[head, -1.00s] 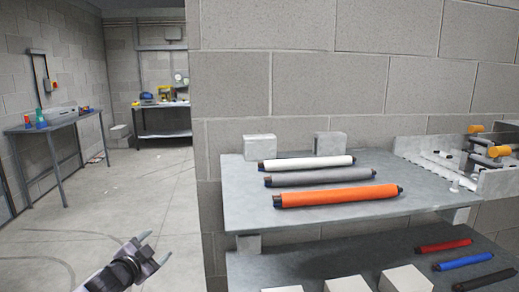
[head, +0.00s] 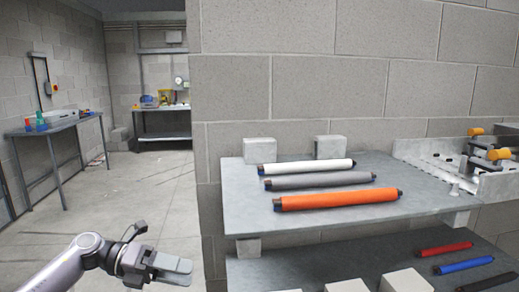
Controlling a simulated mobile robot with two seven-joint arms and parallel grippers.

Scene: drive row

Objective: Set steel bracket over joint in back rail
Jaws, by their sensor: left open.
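My left gripper (head: 172,266) is open and empty in the head view, low at the left, over the floor and left of the shelf unit. No steel bracket can be made out for sure. A metal fixture with rails (head: 458,166) stands at the right end of the upper shelf, with orange knobs and several small pegs; it is partly cut off by the picture edge. I cannot tell which part is the back rail or its joint. My right gripper does not show.
The upper shelf (head: 240,205) bears white (head: 305,167), grey (head: 320,180) and orange (head: 338,199) rollers and two grey blocks. The lower shelf (head: 310,266) bears pale blocks and red, blue and black rollers. Far tables (head: 55,126) stand at the left; the floor (head: 120,200) between is clear.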

